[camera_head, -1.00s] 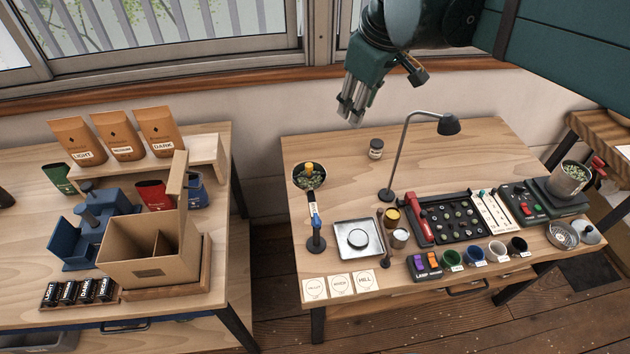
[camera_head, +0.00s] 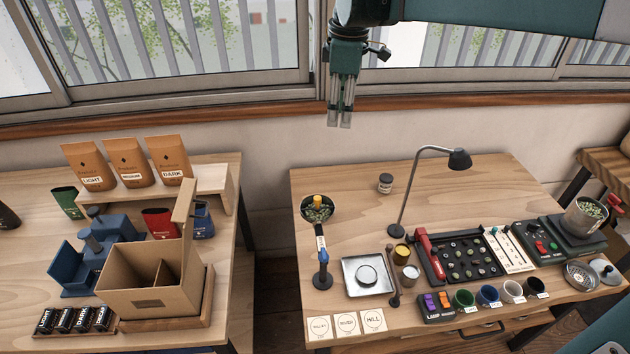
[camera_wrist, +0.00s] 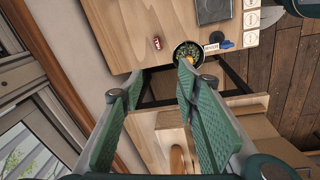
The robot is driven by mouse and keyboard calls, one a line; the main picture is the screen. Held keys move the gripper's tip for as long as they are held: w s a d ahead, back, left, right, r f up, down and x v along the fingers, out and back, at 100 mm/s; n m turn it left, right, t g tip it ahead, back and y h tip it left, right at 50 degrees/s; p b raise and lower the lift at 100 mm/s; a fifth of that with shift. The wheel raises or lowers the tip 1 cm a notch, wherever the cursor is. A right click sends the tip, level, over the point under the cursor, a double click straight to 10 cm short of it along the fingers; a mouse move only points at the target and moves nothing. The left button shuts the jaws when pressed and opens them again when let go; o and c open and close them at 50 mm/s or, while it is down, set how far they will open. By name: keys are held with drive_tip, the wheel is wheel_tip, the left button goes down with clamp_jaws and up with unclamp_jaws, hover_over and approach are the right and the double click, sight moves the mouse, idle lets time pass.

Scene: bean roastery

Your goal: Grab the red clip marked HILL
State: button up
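I cannot make out a red clip with readable HILL lettering. A red pouch-like item (camera_head: 160,222) stands under the small shelf on the left table, between a green one and a blue one; its marking is too small to read. A card marked HILL (camera_head: 374,320) lies at the right table's front left corner. My gripper (camera_head: 340,122) hangs in front of the window, high above the back of the right table, fingers down. In the wrist view its fingers (camera_wrist: 160,80) are spread apart with nothing between them.
A cardboard box (camera_head: 150,292) and a blue machine (camera_head: 85,268) stand on the left table before the shelf (camera_head: 214,180). A gap separates the tables.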

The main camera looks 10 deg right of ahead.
drive_tip(key=w+a+f+n+g+b, duration=0.1)
drive_tip(key=w+a+f+n, duration=0.25)
drive_tip(key=w, duration=0.45)
drive_tip(key=f, duration=2.3)
drive_tip(key=d+f, duration=0.1)
drive_tip(key=f, duration=1)
drive_tip(key=shift+f, duration=0.55)
drive_tip(key=shift+f, duration=1.25)
drive_tip(key=shift+f, duration=0.1)
drive_tip(key=shift+s+f+b, duration=0.1)
drive_tip(key=shift+f+b, duration=0.8)
drive_tip(key=shift+f, duration=1.6)
